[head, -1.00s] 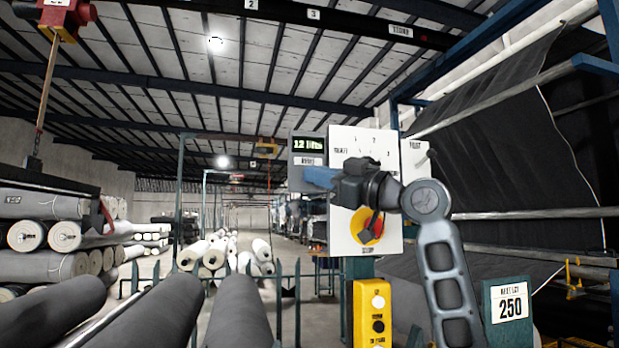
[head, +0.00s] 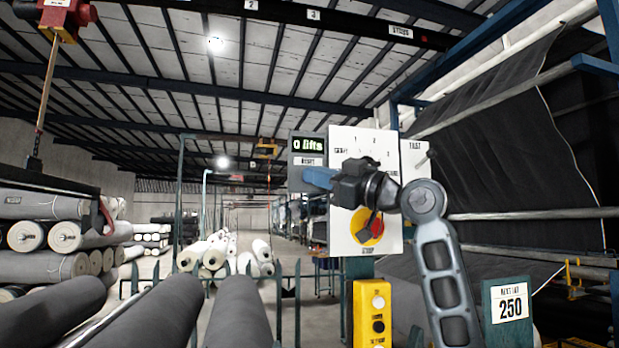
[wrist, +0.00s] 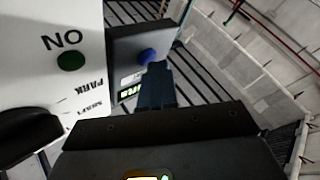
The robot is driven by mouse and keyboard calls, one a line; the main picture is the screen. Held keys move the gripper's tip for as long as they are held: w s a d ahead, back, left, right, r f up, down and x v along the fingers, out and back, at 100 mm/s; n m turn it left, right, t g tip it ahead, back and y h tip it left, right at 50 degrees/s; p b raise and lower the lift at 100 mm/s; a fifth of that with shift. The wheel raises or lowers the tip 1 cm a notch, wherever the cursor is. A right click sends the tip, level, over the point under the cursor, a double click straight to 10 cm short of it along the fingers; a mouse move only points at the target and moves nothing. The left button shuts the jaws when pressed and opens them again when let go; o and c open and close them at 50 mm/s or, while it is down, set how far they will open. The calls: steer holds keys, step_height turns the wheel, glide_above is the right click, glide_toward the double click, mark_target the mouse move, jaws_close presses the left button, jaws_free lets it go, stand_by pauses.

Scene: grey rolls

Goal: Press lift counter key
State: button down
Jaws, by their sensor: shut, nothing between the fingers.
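The lift counter (head: 294,172) is a dark grey box at the left edge of a white control panel. Its green display (head: 308,145) reads "0 lifts", and a white label sits below it. In the wrist view the counter (wrist: 127,50) carries a round blue key (wrist: 147,55). My gripper (head: 312,178) has blue fingers, shut and empty, across the counter's lower part in the head view. In the wrist view my gripper (wrist: 156,70) has its fingertips right at the key; I cannot tell whether they touch. The key is hidden in the head view.
A yellow button box (head: 377,300) stands below. Grey rolls (head: 165,310) lie at the lower left.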

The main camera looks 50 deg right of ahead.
steer(key=shift+s+a, duration=0.5)
steer(key=shift+s, duration=0.2)
steer(key=s+a, duration=0.2)
steer(key=s, duration=0.2)
steer(key=shift+s+a, duration=0.1)
steer(key=shift+a, duration=0.3)
steer(key=shift+f, duration=0.1)
stand_by(0.7)
